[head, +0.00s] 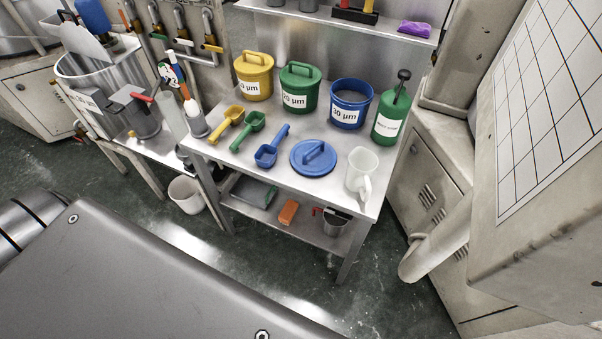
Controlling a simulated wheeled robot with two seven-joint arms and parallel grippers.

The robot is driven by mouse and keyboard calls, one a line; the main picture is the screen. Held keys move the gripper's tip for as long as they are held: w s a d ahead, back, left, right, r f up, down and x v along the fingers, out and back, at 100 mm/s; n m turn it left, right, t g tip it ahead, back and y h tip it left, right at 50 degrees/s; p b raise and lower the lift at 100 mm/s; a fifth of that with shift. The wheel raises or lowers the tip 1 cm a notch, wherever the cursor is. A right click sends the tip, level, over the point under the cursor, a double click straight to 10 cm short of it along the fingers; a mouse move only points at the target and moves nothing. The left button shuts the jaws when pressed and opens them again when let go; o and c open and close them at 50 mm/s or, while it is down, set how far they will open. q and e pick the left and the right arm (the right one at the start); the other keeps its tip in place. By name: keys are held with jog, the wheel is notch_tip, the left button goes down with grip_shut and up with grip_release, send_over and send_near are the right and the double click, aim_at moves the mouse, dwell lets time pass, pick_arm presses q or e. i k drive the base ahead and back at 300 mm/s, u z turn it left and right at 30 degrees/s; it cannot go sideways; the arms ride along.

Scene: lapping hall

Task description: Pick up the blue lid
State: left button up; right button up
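The blue lid (313,158) lies flat on the steel table, with its bar handle facing up. It is in front of the open blue tub (350,103) labelled 30 µm and apart from it. A blue scoop (271,149) lies just left of the lid, and a white jug (361,172) stands to its right. Nothing covers the lid. Neither of my grippers shows in the head view; only a grey part of my own body fills the lower left.
A yellow tub (253,76) and a green tub (299,88), both lidded, stand at the back. A green bottle (391,116) stands right. Yellow and green scoops lie left. A shelf (345,19) overhangs the back. A beige cabinet (430,180) flanks the table's right.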

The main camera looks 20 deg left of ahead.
aim_at(314, 157)
jog(key=u, duration=1.7)
jog(key=k, duration=1.15)
jog(key=z, duration=1.75)
jog(key=i, duration=0.5)
jog(key=u, duration=0.05)
